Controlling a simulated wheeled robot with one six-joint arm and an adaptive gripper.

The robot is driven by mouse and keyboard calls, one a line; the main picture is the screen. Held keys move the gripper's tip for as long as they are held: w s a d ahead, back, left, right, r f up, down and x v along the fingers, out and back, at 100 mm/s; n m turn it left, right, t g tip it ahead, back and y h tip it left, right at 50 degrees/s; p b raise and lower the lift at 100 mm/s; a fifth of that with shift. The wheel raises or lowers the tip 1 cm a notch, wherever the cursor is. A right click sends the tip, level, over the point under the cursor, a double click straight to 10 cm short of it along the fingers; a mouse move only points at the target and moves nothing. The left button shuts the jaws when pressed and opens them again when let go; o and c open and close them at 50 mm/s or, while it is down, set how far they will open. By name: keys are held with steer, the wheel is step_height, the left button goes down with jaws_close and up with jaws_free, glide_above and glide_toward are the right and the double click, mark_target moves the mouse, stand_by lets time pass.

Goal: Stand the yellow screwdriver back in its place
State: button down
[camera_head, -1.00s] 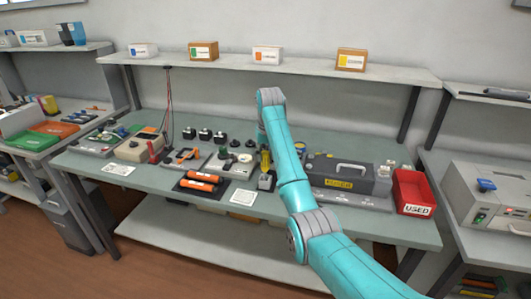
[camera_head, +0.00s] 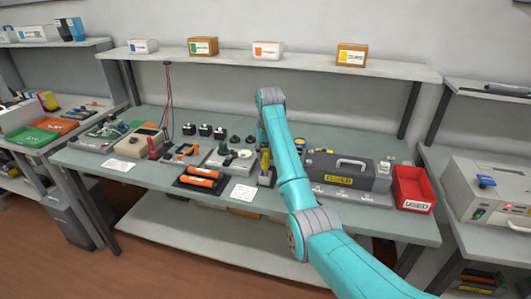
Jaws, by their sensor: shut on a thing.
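The yellow screwdriver (camera_head: 265,160) is upright near the middle of the bench, just left of my forearm. My gripper (camera_head: 263,149) points down at its upper end and is shut on it. The fingers are small and partly hidden by my wrist. A small grey block (camera_head: 265,180) is directly below the screwdriver, near the front of the bench. I cannot tell whether the screwdriver's tip is inside the block, touching it or just above it.
The bench (camera_head: 100,185) is crowded. Orange rollers (camera_head: 202,178) on a dark mat and a white card (camera_head: 243,191) lie to the left. A grey case (camera_head: 340,176) and a red USED bin (camera_head: 412,188) stand to the right. A shelf (camera_head: 225,63) with small boxes runs above.

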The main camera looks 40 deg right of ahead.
steer(key=shift+f, duration=0.75)
stand_by(0.6)
steer(key=c, duration=0.7)
jaws_free()
steer(key=shift+o, duration=0.2)
steer(key=shift+r, duration=0.1)
steer(key=v, duration=0.7)
steer(key=shift+s+r, duration=0.1)
steer(key=shift+r, duration=0.05)
